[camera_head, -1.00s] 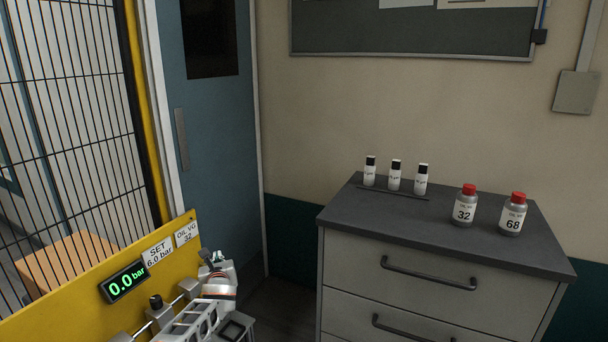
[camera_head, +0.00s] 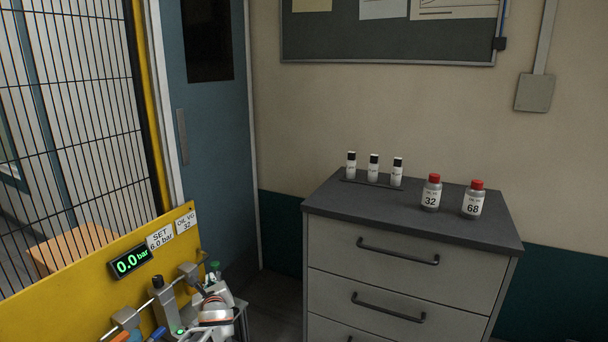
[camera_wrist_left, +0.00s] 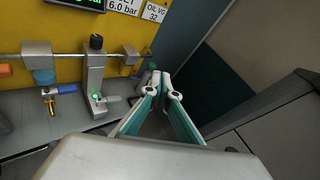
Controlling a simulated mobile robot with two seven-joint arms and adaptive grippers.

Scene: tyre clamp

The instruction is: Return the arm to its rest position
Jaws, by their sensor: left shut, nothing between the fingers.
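My left gripper (camera_head: 214,308) is at the bottom of the head view, a white and grey shape with an orange-red band, beside the fixtures on the yellow panel. In the left wrist view its two fingers (camera_wrist_left: 163,78) with teal inner sides come together at the tips, shut with nothing between them. They point past the right end of the fixture row and appear clear of it. My right gripper is not in view.
The yellow panel (camera_head: 80,290) carries a rail with a black-knobbed fixture (camera_wrist_left: 95,75), a blue-handled valve (camera_wrist_left: 66,89) and a display reading 0.0 bar (camera_head: 131,261). A drawer cabinet (camera_head: 400,265) holds white bottles and red-capped bottles 32 (camera_head: 431,194) and 68 (camera_head: 473,202).

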